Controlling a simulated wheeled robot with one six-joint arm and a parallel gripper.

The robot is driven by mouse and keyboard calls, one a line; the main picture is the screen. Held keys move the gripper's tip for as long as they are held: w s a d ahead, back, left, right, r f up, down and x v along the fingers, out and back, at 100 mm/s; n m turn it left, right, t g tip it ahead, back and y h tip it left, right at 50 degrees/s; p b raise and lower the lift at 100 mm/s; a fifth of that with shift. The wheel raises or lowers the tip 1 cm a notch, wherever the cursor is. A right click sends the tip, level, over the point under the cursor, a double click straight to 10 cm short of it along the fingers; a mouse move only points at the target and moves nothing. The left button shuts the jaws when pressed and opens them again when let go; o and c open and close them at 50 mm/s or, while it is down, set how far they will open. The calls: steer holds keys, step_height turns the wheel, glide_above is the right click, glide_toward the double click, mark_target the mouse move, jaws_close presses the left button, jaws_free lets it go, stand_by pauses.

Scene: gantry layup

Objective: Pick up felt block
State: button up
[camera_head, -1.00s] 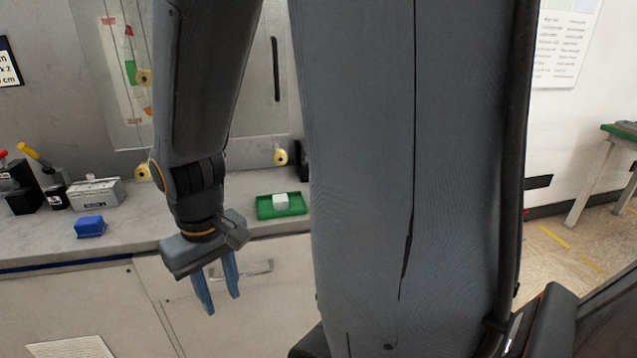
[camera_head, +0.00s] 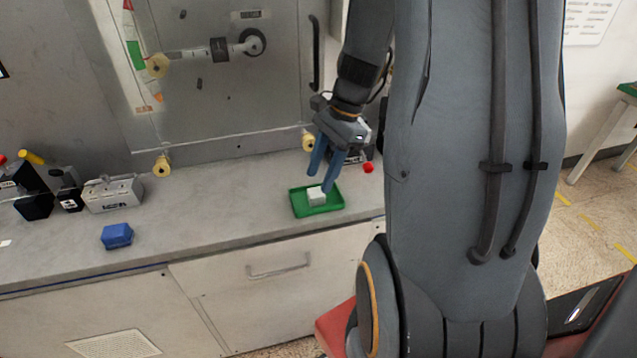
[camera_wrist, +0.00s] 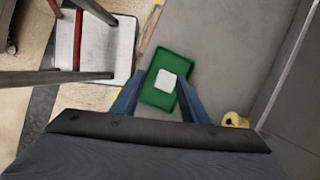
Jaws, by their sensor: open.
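A small white block (camera_head: 316,196) sits in a shallow green tray (camera_head: 298,208) on the counter. A blue block (camera_head: 117,236) lies farther left on the same counter. I cannot tell from the surface which one is felt. My gripper (camera_head: 320,181) is open and empty, pointing down just above the tray, its blue fingers over the white block. In the wrist view the white block (camera_wrist: 166,81) shows between the open fingers, ahead of them, with the green tray (camera_wrist: 158,99) around it. Whether a finger touches it cannot be told.
A grey box (camera_head: 113,194) and black tool holders (camera_head: 68,190) stand at the counter's left. Yellow rollers (camera_head: 162,165) line the back panel. A small red object (camera_head: 368,168) lies right of the tray. The counter between blue block and tray is clear.

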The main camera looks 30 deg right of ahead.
mark_target(316, 192)
steer(key=shift+w+d+f+m+t+p, duration=0.1)
steer(key=shift+w+f+m+p, duration=0.35)
steer(key=shift+f, duration=0.6)
steer(key=shift+w+d+f+m+t+p, duration=0.1)
steer(key=shift+w+f+m+p, duration=0.1)
steer(key=shift+f+m+p, duration=0.6)
steer(key=shift+w+d+f+m+t+p, duration=0.1)
steer(key=shift+w+f+m+p, duration=0.25)
steer(key=shift+f, duration=0.9)
steer(key=shift+y, duration=0.3)
steer(key=c, duration=0.8)
steer(key=shift+r, duration=0.15)
